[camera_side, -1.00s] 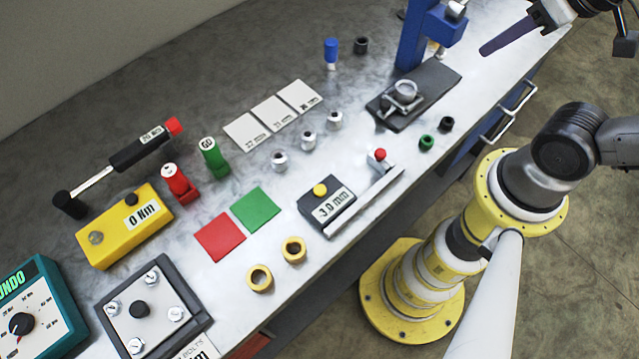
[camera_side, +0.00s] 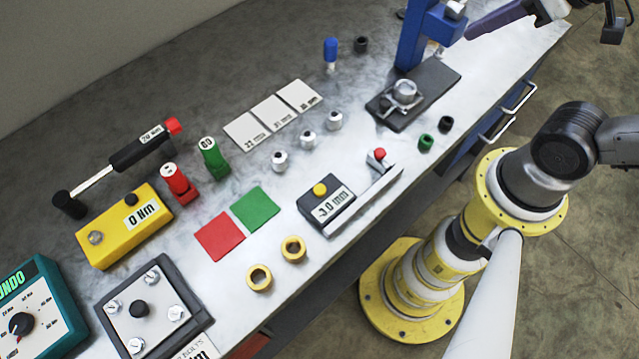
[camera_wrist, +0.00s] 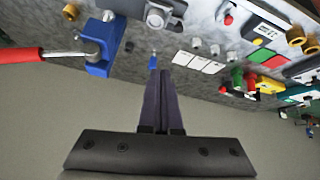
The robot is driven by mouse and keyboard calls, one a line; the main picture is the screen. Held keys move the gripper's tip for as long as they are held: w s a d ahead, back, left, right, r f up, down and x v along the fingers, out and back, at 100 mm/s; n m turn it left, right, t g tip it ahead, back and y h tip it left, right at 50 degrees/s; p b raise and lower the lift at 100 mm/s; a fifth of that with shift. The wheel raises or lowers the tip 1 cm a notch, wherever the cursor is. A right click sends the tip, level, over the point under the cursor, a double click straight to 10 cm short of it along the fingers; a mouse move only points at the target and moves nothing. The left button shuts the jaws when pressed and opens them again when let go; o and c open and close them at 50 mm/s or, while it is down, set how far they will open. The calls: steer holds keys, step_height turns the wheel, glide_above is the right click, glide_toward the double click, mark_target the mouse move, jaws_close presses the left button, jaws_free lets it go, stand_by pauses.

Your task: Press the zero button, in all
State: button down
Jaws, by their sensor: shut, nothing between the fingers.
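A dark caliper-like gauge (camera_side: 327,206) reading "3.0 mm" lies on the bench in the side view, with a yellow button (camera_side: 320,189) on top and a red knob (camera_side: 380,154) on its sliding jaw. A yellow box (camera_side: 124,226) reading "0 Nm" has a dark button (camera_side: 131,199). Neither button has a readable label saying zero. My gripper (camera_side: 469,36) is at the top right, above the bench's far end, apart from both devices. Its long purple fingers are shut and empty; they also show in the wrist view (camera_wrist: 166,74).
A blue press (camera_side: 412,38) stands near my gripper; its red handle (camera_wrist: 22,54) shows in the wrist view. Small nuts, white cards (camera_side: 272,113), red and green pads (camera_side: 219,237) and brass rings (camera_side: 259,278) lie between. A teal dial box (camera_side: 40,300) is at the far left.

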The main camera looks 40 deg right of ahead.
steer(key=w+a+r+n+t+y, duration=0.2)
steer(key=w+a+n, duration=0.3)
steer(key=w, duration=0.1)
steer(key=n+g+y, duration=0.2)
steer(key=n+y, duration=0.2)
steer(key=n, duration=0.6)
glide_above(320, 190)
steer(key=d, duration=0.1)
step_height(320, 190, down, 11)
steer(key=shift+s, duration=0.3)
steer(key=shift+f, duration=0.1)
steer(key=shift+f, duration=0.15)
steer(key=shift+f, duration=4.25)
steer(key=shift+f, duration=0.15)
